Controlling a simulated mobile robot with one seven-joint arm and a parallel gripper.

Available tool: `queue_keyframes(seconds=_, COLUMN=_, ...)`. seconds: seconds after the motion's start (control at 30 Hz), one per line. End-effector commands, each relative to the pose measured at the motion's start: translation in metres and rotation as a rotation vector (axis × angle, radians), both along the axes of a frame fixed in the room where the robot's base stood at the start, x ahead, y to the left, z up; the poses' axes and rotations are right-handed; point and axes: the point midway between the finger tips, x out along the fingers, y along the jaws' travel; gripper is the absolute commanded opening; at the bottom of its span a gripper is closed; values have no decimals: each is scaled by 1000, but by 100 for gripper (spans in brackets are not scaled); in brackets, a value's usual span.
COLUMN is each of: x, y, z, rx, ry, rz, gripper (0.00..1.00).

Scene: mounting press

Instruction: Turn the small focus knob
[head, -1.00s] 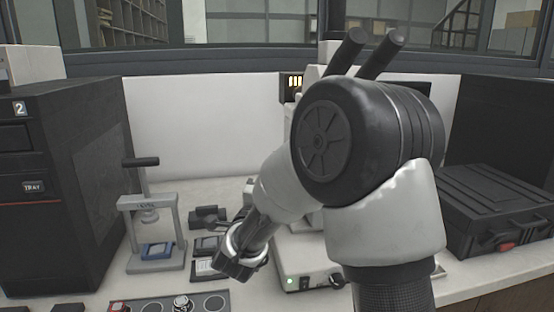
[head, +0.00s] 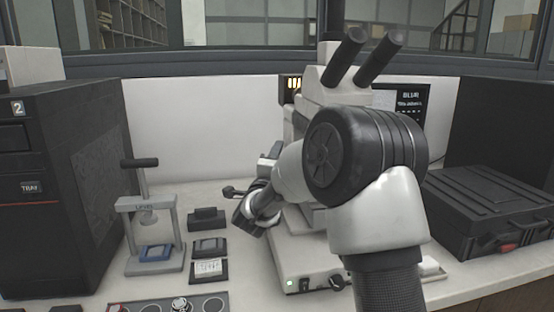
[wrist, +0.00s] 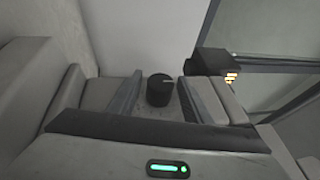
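The small focus knob (wrist: 160,90) is a black round knob with a white mark on its face, in the middle of the wrist view. My gripper (wrist: 161,97) is open, with one finger on each side of the knob and a visible gap to both. How deep the knob sits between the fingertips I cannot tell. In the head view my gripper (head: 250,214) is at the left side of the white microscope (head: 318,90). My arm hides much of the microscope there, and I cannot make out the small knob in that view.
A small lever press (head: 150,225) and dark sample holders (head: 208,247) stand left of my gripper. The microscope base (head: 292,262) has a lit green light. A black case (head: 490,205) lies at the right and a large dark machine (head: 55,180) stands at the left.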

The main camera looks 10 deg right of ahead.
Motion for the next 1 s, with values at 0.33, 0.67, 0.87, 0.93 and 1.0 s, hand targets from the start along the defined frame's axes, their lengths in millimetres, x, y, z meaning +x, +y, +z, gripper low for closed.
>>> queue_keyframes(seconds=0.33, x=0, y=0, z=1, rx=1, ry=2, rz=0, gripper=6)
queue_keyframes(seconds=0.67, x=0, y=1, z=8, rx=3, ry=105, rz=2, gripper=6)
queue_keyframes(seconds=0.87, x=0, y=1, z=13, rx=3, ry=262, rz=2, gripper=6)
queue_keyframes(seconds=0.93, x=0, y=2, z=13, rx=3, ry=324, rz=2, gripper=6)
queue_keyframes(seconds=1.0, x=0, y=2, z=12, rx=3, ry=384, rz=3, gripper=6)
